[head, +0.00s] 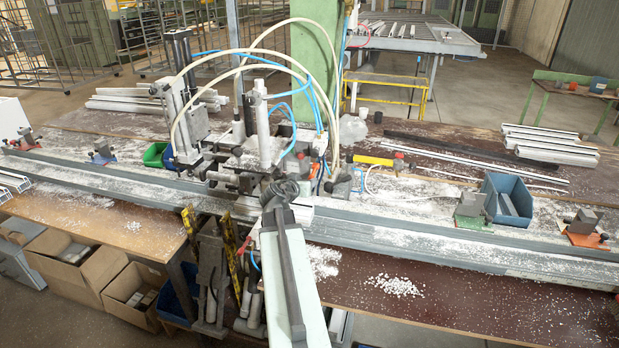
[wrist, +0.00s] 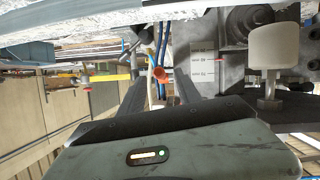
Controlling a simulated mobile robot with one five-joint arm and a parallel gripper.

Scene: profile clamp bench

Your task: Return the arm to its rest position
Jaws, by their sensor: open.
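My arm reaches forward from the bottom of the head view to the clamp machine (head: 265,135) at the middle of the bench. My gripper (head: 282,190) is at the front of the machine, just above the long grey rail (head: 420,240). In the wrist view my gripper (wrist: 160,78) has its two dark fingers apart, with no held object visible between them. An orange-red tip (wrist: 159,75) and blue hoses show in the gap, and I cannot tell their distance. A white cylindrical knob (wrist: 268,48) is to the right of the fingers.
Pale hoses (head: 250,60) arch over the machine. A blue bin (head: 507,200) and small clamp blocks (head: 586,222) stand along the rail to the right. White chips (head: 394,285) lie on the brown bench front. Cardboard boxes (head: 75,260) are below left. Space above the right bench front is clear.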

